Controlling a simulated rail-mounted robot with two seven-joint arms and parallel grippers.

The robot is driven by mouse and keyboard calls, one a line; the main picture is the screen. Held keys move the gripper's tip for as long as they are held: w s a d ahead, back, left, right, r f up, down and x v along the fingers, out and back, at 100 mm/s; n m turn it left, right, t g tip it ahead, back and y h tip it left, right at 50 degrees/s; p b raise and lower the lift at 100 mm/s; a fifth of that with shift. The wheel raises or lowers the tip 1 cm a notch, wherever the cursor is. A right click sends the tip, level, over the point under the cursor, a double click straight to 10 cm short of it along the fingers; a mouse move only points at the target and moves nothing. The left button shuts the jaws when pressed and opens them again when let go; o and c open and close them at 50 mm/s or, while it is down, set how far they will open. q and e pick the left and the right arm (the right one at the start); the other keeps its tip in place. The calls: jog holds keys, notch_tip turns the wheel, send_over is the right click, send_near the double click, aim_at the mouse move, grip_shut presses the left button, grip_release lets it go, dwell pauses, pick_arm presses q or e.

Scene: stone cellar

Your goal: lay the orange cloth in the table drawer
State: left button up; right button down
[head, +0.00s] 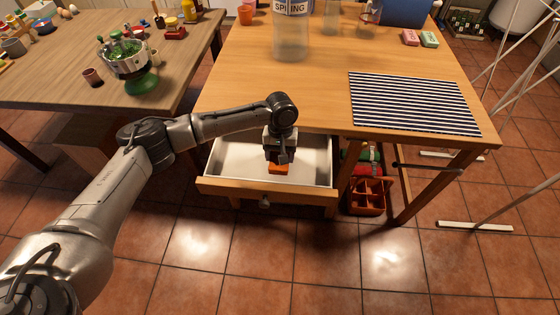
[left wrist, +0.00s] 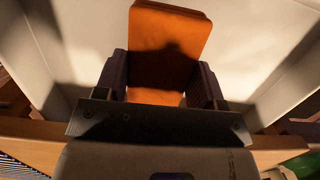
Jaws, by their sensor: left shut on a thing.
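The orange cloth (head: 278,169) is a small folded rectangle. My left gripper (head: 278,160) is shut on it, inside the outline of the open table drawer (head: 221,165). The drawer is pulled out, with a white inside and a wooden front. In the left wrist view the cloth (left wrist: 168,45) stands out between the two dark fingers (left wrist: 164,80), with the pale drawer floor (left wrist: 80,35) behind it. I cannot tell whether the cloth touches the floor. No other thing shows in the drawer. My right gripper is in neither view.
The wooden table (head: 300,90) carries a striped mat (head: 413,102), a large bottle (head: 292,30) and two small blocks (head: 420,39). A divided orange-brown box (head: 367,195) sits beneath, right of the drawer. A second table (head: 60,75) at left holds a green-footed bowl (head: 126,60).

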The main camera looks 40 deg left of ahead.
pick_arm(q)
notch_tip(320, 180, down, 3)
jog(key=shift+f+b, duration=0.1)
jog(key=shift+b, duration=0.55)
jog(key=o, duration=0.7)
jog(key=shift+o, duration=0.7)
